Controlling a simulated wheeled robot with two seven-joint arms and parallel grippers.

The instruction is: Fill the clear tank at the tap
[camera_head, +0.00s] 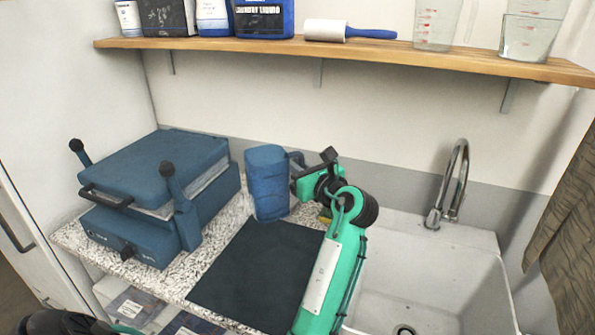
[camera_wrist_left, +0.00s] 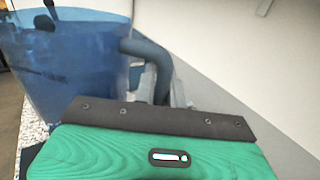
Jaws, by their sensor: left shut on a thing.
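The tank (camera_head: 267,184) is a see-through blue jug with a side handle. It stands upright on the speckled counter, behind the dark mat. In the left wrist view the tank (camera_wrist_left: 75,65) fills the upper left, its handle (camera_wrist_left: 150,52) on its right side. My left gripper (camera_head: 304,172) is at the handle side of the tank, shut on the handle. The fingers are partly hidden behind the wrist. The tap (camera_head: 455,180) is a curved metal spout at the back of the sink, to the right. My right gripper is not in view.
The white sink (camera_head: 430,290) with a drain lies right of the counter. A blue press (camera_head: 150,190) with black handles stands at the left. A dark mat (camera_head: 255,270) lies in front of the tank. The wooden shelf (camera_head: 400,55) above holds bottles, a roller and clear measuring jugs.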

